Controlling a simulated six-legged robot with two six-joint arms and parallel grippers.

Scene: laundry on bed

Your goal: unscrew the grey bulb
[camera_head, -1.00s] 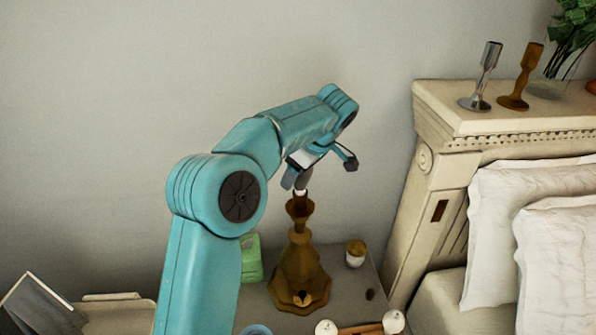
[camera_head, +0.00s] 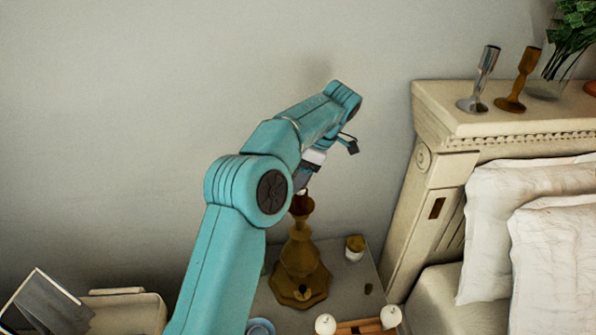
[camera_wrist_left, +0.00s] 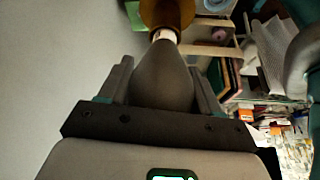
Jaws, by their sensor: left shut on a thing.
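The grey bulb (camera_wrist_left: 163,78) fills the space between the two fingers of my left gripper (camera_wrist_left: 162,85) in the left wrist view. The gripper is shut on the bulb's wide part. The bulb's narrow end points to a pale collar at the top of the brown lamp (camera_wrist_left: 168,14). I cannot tell how deep the bulb sits in the collar. In the head view the brown lamp (camera_head: 300,262) stands upright on the nightstand, with my left gripper (camera_head: 301,180) right above its top. The bulb is mostly hidden there by my arm and gripper. My right gripper is not in view.
The nightstand (camera_head: 345,283) also holds a small jar (camera_head: 355,247) and white candles on a wooden holder (camera_head: 358,326). The headboard (camera_head: 448,133) with two candlesticks is at the right. A plain wall is behind the lamp.

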